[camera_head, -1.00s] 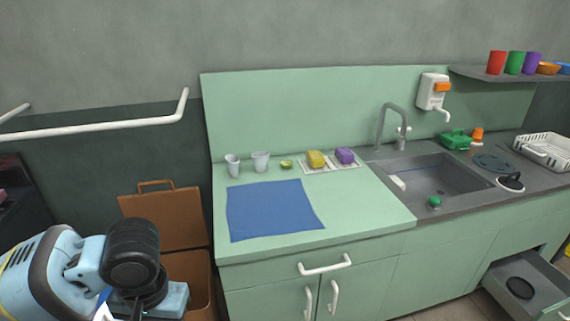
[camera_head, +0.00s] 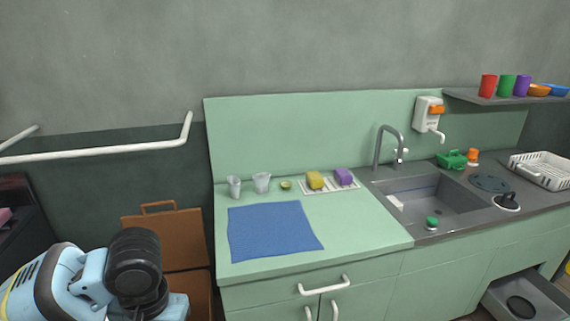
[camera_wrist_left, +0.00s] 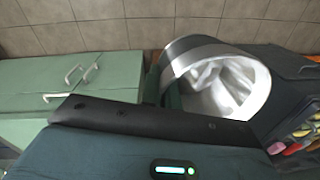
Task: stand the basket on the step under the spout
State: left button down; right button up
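My left arm (camera_head: 105,280) comes in at the lower left of the head view. Its gripper fingers are below the picture edge or hidden behind the wrist, so I cannot tell whether they are open or shut. In the left wrist view, a shiny metal cylinder with an open mouth (camera_wrist_left: 222,82) lies close to the camera, above a dark body with a lit indicator. I cannot tell whether it is the basket or whether it is held. I cannot make out the step or the spout of the press in either view. My right gripper is not in view.
A green counter with a blue mat (camera_head: 272,230) stands ahead, with cups, sponges and a sink (camera_head: 430,205). A brown open case (camera_head: 170,240) stands left of it. An open drawer (camera_head: 525,300) sticks out at the lower right. A white rail (camera_head: 100,153) runs along the wall.

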pick_arm(q)
jog(key=shift+r, duration=0.1)
dwell(0.4)
dwell(0.3)
jog(key=s+f, duration=0.4)
jog(key=f, duration=1.1)
jog(key=shift+f, duration=0.1)
